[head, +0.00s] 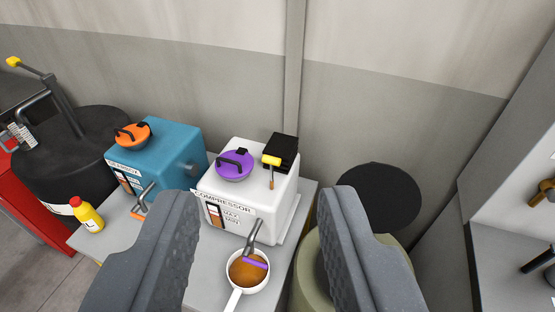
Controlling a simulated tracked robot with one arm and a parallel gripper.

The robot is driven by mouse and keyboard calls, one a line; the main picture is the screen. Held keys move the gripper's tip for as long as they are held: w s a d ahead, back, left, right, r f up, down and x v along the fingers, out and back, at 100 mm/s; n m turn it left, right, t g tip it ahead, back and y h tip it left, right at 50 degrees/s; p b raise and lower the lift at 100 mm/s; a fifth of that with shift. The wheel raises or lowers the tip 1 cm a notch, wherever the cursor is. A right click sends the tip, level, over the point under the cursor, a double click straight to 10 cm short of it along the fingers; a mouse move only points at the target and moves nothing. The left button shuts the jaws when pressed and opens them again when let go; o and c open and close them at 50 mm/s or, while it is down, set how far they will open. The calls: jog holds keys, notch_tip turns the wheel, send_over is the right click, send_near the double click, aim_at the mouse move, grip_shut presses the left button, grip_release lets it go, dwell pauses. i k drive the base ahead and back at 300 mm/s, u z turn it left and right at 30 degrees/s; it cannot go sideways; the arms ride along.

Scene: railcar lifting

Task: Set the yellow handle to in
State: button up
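Two yellow-gripped levers are in view, and I cannot tell which one is meant. One is a small yellow handle (271,161) on a short brown stem, at the black box (281,150) on top of the white compressor (276,205). The other is a yellow knob (13,62) at the end of a dark lever over a black drum, at the far left. No "in" marking is legible. My gripper (258,198) is open and empty, its two grey fingers wide apart in the foreground. The compressor shows between them, farther away.
The compressor has a purple cap (235,164); a white pan (248,273) with brown liquid sits below its spout. Left are a blue gearbox (170,155) with an orange cap (133,135) and a yellow bottle (87,214). A dark-lidded drum (379,198) stands right.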

aim_at(272, 161)
jog(key=z, duration=0.1)
jog(key=i, duration=1)
jog(key=u, duration=0.1)
